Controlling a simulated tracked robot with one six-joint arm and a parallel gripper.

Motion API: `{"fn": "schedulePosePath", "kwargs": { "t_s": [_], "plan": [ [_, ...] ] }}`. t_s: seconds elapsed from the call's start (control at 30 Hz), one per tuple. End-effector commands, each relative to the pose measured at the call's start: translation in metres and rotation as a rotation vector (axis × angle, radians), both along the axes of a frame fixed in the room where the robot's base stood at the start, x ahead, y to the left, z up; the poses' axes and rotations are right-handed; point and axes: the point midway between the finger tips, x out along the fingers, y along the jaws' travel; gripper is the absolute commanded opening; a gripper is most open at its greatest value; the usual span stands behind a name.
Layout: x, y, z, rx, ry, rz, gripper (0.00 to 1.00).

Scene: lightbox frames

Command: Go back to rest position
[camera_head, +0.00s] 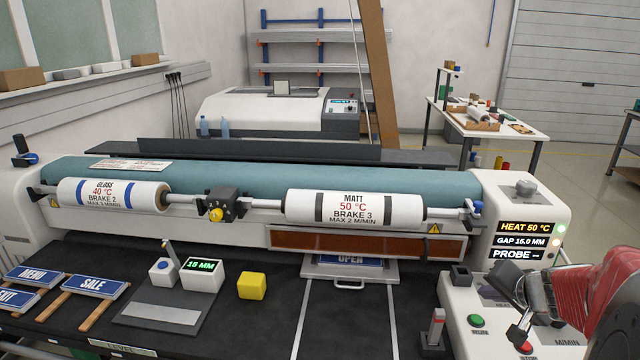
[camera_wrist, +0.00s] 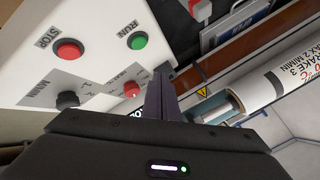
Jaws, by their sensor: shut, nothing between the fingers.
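My gripper (camera_wrist: 161,80) shows in the wrist view as two dark fingers held together, with nothing between them. It points over the white control panel (camera_wrist: 105,70), close to a small red-marked knob (camera_wrist: 131,89); I cannot tell whether it touches the panel. In the head view my red arm and dark wrist are at the lower right, over the panel's right side; the fingertips cannot be made out there.
The panel carries a green RUN button (camera_head: 477,320), a red STOP button (camera_wrist: 68,50) and a black knob (camera_wrist: 67,99). The laminator holds a GLOSS roll (camera_head: 115,194) and a MATT roll (camera_head: 354,208). A yellow block (camera_head: 252,286) and signs (camera_head: 90,287) lie on the dark bed.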

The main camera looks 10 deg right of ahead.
Motion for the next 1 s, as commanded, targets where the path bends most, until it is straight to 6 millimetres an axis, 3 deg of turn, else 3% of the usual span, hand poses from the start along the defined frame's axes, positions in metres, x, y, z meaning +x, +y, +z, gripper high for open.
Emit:
{"fn": "schedulePosePath", "kwargs": {
  "t_s": [0.17, 0.37, 0.7, 1.0],
  "plan": [
    [-0.002, 0.007, -0.003, 0.061, 0.006, -0.021, 0.0],
    [-0.026, 0.037, -0.024, 0.137, 0.107, 0.014, 0.0],
    [-0.07, 0.137, -0.02, 0.092, 0.315, 0.225, 0.0],
    [-0.112, 0.205, -0.005, -0.078, 0.447, 0.418, 0.0]
  ]
}}
